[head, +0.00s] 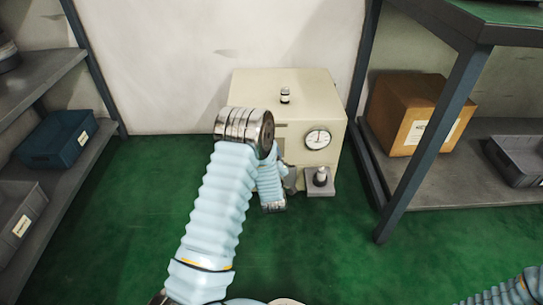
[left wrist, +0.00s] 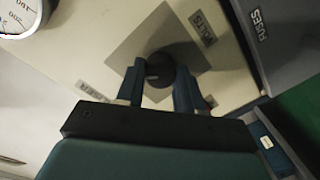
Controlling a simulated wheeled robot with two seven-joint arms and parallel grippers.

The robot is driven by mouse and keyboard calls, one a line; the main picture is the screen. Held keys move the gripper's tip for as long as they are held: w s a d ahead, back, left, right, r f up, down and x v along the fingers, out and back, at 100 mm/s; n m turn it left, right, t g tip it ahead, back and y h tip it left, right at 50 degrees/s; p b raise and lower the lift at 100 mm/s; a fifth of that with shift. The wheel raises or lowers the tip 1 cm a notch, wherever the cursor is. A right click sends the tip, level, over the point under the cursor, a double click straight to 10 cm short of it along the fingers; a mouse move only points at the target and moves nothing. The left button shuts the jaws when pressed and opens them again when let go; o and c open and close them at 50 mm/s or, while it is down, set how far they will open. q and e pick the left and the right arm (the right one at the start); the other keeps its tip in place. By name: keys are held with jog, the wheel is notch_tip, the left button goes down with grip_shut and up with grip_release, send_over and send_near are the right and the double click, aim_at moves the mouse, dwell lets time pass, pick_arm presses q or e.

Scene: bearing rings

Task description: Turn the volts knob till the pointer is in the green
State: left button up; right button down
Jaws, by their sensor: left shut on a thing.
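The volts knob (left wrist: 163,66) is a dark round knob on a grey square plate, beside a VOLTS label (left wrist: 203,28) in the left wrist view. My left gripper (left wrist: 158,84) is shut on it, one finger on each side. In the head view my left arm and wrist hide the knob. The dial (head: 318,139) is white and round on the front of the cream machine (head: 325,90); its pointer and any green band are too small to read. The left wrist view shows only part of the dial (left wrist: 18,14), with no pointer visible. My right gripper is out of view.
A small pedestal with a metal part (head: 320,178) stands at the machine's front right. A dark FUSES box (left wrist: 285,45) is right of the panel. A shelf post (head: 430,140) and a cardboard box (head: 408,112) are at the right. Green floor lies open at left.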

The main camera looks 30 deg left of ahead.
pick_arm(q)
jog(key=o, duration=1)
jog(key=shift+o, duration=0.2)
jog(key=p+v, duration=0.1)
jog(key=v, duration=1.3)
jog(key=shift+w+f, duration=0.1)
